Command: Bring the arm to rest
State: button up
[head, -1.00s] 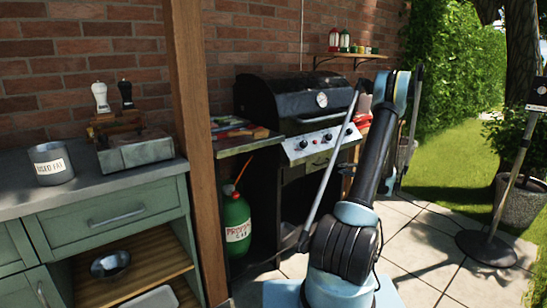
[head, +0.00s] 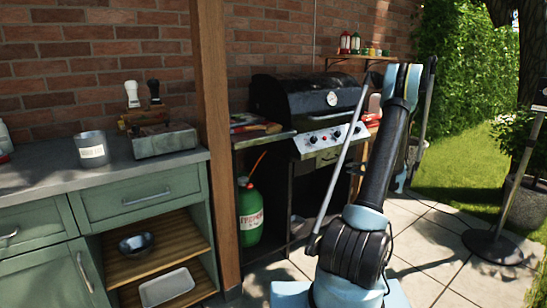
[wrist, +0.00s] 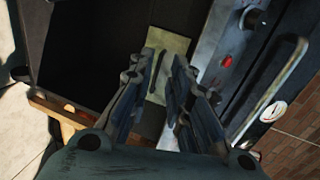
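My arm (head: 380,180) stands upright at the right of the middle in the head view, in front of the right side of the grill (head: 312,100). My gripper is hidden there behind my arm links. In the wrist view my gripper (wrist: 167,62) has its two fingers apart, with no object clearly held between them. Beyond the fingertips lies a pale yellow-green flat piece (wrist: 172,55), and the grill's front panel with a red knob (wrist: 227,60) is to the right.
A wooden post (head: 216,150) stands left of the grill. A green gas bottle (head: 250,215) is under the side shelf. A green cabinet (head: 130,200) carries a tin (head: 92,150) and a grey box (head: 165,140). A metal stand (head: 500,240) is at right. Paving is open around my arm.

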jog(key=s+a+r+n+g, duration=0.35)
jog(key=s+a+r, duration=0.5)
jog(key=a, duration=0.35)
jog(key=s+a+r+n+g+h, duration=0.2)
jog(key=s+a+r+g+h, duration=0.15)
jog(key=s+a, duration=0.7)
jog(key=s+a+n+g+h, duration=0.2)
jog(key=s, duration=1.7)
jog(key=s+d+f+n+h, duration=0.1)
jog(key=s+f, duration=0.2)
jog(key=s, duration=0.5)
jog(key=s+d+f+n+h, duration=0.1)
jog(key=s+f+n+h, duration=0.1)
jog(key=s+f, duration=0.2)
jog(key=shift+s+d+g, duration=0.35)
jog(key=shift+s+g, duration=0.05)
jog(key=shift+s, duration=1.45)
jog(key=shift+h, duration=0.25)
